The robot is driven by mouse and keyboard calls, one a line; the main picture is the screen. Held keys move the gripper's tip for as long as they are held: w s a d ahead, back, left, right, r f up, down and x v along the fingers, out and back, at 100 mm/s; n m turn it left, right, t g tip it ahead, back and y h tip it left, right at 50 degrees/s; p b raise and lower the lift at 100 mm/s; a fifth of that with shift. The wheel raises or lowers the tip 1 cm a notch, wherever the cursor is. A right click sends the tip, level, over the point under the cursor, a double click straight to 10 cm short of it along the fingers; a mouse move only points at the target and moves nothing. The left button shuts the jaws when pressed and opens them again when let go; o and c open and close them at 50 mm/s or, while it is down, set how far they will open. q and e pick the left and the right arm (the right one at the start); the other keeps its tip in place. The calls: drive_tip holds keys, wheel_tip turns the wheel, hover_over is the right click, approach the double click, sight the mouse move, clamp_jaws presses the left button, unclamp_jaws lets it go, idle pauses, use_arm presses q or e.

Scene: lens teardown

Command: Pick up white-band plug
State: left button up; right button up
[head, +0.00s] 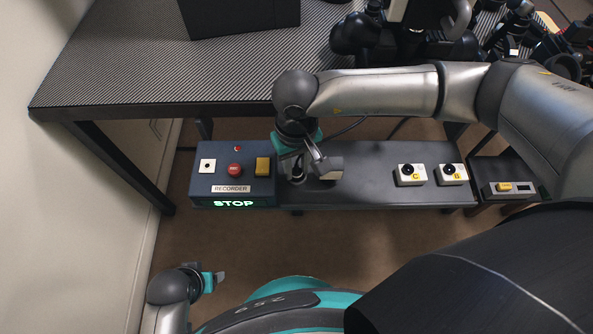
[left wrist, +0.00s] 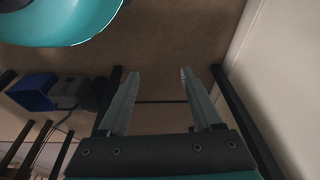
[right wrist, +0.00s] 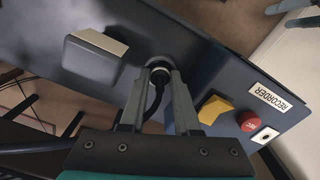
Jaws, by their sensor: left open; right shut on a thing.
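My right gripper (head: 303,166) reaches down to the grey bench shelf, just right of the recorder box. In the right wrist view its fingers (right wrist: 158,74) are shut on a dark plug (right wrist: 159,63) with a pale ring around it. A black cable runs back from the plug between the fingers. The plug is mostly hidden by the fingers, and I cannot tell whether it is clear of the surface. My left gripper (head: 215,281) hangs low at the left, far from the plug; it is open and empty in the left wrist view (left wrist: 158,78).
The recorder box (head: 233,180) has a red button, a yellow button and a lit STOP sign. A grey block (head: 330,166) stands close to my right gripper. White boxes labelled C (head: 411,175) and B (head: 452,174) sit further right. The table (head: 160,70) overhangs behind.

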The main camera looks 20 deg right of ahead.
clamp_jaws()
drive_tip(key=shift+r, duration=0.45)
wheel_tip(320, 180, up, 9)
drive_tip(key=p, duration=0.3)
use_arm(q)
drive_tip(key=s+a+f+p, duration=0.2)
drive_tip(key=s+a+f, duration=0.3)
drive_tip(key=f, duration=0.3)
drive_tip(key=shift+s+f+y+p, duration=0.3)
drive_tip(key=shift+s+f, duration=0.05)
drive_tip(key=shift+s, duration=0.55)
use_arm(e)
wheel_tip(320, 180, up, 10)
hover_over(297, 170)
drive_tip(key=shift+a, duration=0.1)
